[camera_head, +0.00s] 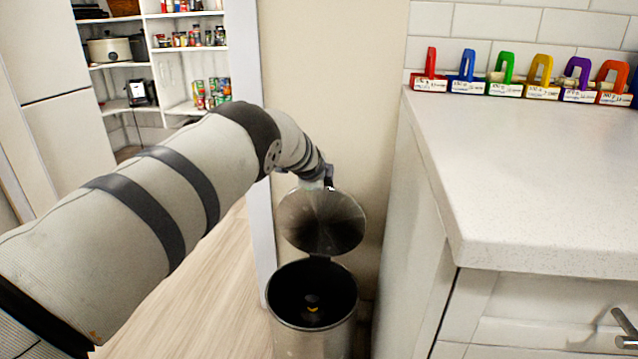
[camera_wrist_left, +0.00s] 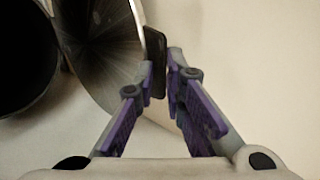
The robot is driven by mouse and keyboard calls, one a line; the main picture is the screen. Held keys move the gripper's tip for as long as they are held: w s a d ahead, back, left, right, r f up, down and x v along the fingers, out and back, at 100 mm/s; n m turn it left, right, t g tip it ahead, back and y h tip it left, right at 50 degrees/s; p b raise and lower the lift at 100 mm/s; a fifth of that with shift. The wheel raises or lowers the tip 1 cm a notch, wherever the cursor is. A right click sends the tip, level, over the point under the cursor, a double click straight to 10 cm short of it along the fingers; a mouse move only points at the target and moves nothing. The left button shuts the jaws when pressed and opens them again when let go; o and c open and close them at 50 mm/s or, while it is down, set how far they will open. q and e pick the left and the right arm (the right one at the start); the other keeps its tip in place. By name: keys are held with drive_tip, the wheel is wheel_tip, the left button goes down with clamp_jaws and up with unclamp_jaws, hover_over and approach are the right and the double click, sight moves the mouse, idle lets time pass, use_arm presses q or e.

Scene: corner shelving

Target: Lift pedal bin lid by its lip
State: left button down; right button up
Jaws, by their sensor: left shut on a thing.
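The metal pedal bin (camera_head: 312,322) stands on the floor between the wall and the counter. Its round lid (camera_head: 322,222) is raised, tilted up on its hinge, with the dark opening showing below. A small yellow and dark thing (camera_head: 312,308) lies inside. My left gripper (camera_head: 328,184) is at the lid's upper edge. In the left wrist view, my left gripper's purple-padded fingers (camera_wrist_left: 161,80) are shut on the dark lip (camera_wrist_left: 155,45) of the lid (camera_wrist_left: 105,50). My right gripper is not in view.
A white counter (camera_head: 530,170) with drawers stands close to the bin's right. Several coloured clip-like items (camera_head: 503,75) line its back. Pantry shelves (camera_head: 165,60) are behind at the left. Wooden floor (camera_head: 190,310) is clear left of the bin.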

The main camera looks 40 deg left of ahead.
use_arm(q)
drive_tip(key=shift+r, duration=0.1)
drive_tip(key=c, duration=1.8)
unclamp_jaws()
drive_tip(key=v, duration=1.2)
drive_tip(key=shift+a, duration=0.1)
